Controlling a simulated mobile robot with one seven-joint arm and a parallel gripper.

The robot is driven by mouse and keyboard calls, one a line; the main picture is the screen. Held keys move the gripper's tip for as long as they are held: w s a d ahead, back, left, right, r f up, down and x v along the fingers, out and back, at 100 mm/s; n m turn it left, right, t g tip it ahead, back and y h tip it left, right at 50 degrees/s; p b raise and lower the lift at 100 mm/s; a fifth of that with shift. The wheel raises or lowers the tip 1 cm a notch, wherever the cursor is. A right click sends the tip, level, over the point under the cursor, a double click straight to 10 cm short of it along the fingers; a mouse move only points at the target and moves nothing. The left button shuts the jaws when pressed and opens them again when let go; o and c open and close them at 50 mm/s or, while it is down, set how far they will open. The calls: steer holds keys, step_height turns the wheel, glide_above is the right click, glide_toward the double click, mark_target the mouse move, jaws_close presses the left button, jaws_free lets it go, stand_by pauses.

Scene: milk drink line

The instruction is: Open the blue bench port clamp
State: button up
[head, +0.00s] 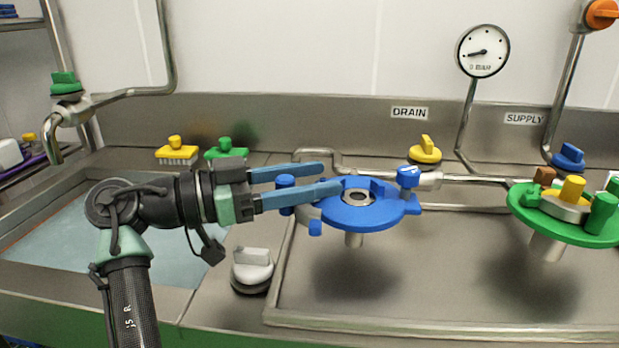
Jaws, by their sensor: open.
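The blue bench port clamp (355,213) sits on a short post above the steel bench, in the middle of the head view. It is a round blue plate with a metal port (356,197) at its centre. A blue knob with a pale top (408,178) stands at its right side, and a blue cylinder (285,182) at its left. My gripper (332,178) reaches in from the left, its two blue fingers apart and pointing right. The fingertips overlap the clamp's left side in the picture; I cannot tell whether they touch it. The fingers hide part of that side.
A green plate (562,230) with several coloured parts stands at the right. A grey knob (252,270) sits on the bench below my gripper. Yellow (177,152) and green (225,149) brushes lie behind. Pipes, a gauge (483,50) and a yellow drain valve (425,151) line the back.

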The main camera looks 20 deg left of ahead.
steer(key=shift+s, duration=0.1)
steer(key=p+v, duration=0.1)
steer(key=v, duration=1.2)
steer(key=shift+p, duration=0.35)
steer(key=shift+a, duration=0.1)
